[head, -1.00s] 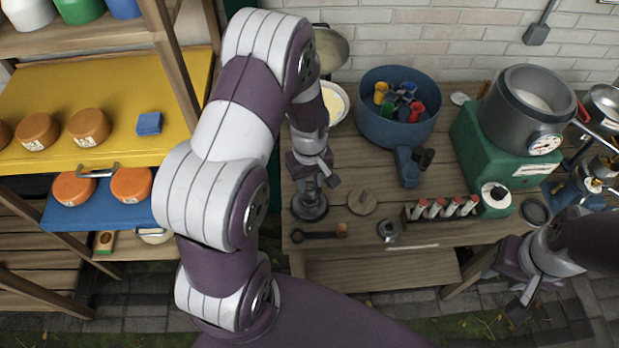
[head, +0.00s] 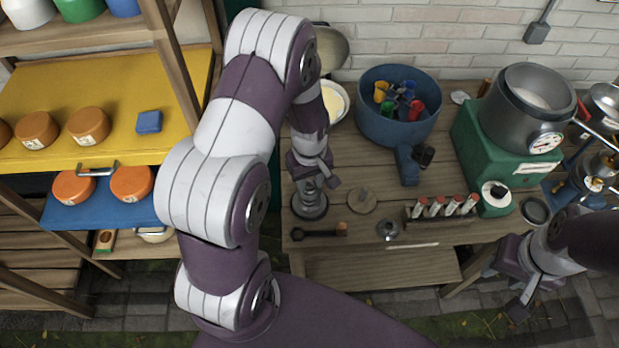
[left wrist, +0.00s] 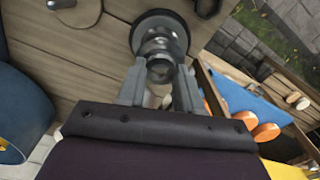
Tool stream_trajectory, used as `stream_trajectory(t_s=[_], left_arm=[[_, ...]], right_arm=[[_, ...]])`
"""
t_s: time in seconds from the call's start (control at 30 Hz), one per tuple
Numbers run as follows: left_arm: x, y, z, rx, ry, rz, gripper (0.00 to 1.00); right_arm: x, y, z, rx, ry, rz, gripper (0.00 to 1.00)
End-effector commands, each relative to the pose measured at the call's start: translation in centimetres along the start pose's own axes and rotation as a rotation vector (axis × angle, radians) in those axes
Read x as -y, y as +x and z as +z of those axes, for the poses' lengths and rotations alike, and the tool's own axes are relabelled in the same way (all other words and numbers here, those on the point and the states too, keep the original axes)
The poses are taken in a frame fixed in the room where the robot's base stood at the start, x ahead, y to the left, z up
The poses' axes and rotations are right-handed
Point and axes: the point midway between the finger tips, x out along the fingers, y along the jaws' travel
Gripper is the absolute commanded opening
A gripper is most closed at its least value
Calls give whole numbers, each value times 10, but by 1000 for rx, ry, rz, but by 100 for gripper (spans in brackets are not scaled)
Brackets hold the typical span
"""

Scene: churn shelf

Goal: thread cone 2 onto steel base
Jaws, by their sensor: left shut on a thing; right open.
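The steel base (head: 311,210) is a dark round disc on the wooden table, below my left gripper in the head view. It also shows in the left wrist view (left wrist: 163,16) beyond the fingertips. My left gripper (head: 312,183) points down and is shut on a shiny grey metal piece, likely cone 2 (left wrist: 158,67), held between both fingers directly over the base. Stacked metal rings show between fingers and base; I cannot tell whether the held piece is around the post or just above it. My right gripper (head: 522,303) is open and empty, off the table's front right.
A wooden disc with a peg (head: 362,201), a small metal flanged piece (head: 388,230) and a dark wrench (head: 315,233) lie near the base. A rack of red-capped tubes (head: 440,213), a blue pot (head: 385,128) and a green machine (head: 470,145) stand further right.

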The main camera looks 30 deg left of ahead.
Motion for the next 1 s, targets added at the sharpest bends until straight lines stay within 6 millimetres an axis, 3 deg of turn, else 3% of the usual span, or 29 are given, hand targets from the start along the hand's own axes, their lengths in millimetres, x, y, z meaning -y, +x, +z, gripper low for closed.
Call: stream_trajectory(t_s=[1.0], left_arm=[[0,12,0,0,0,0,0]], right_arm=[[0,7,1,0,0,0,43]])
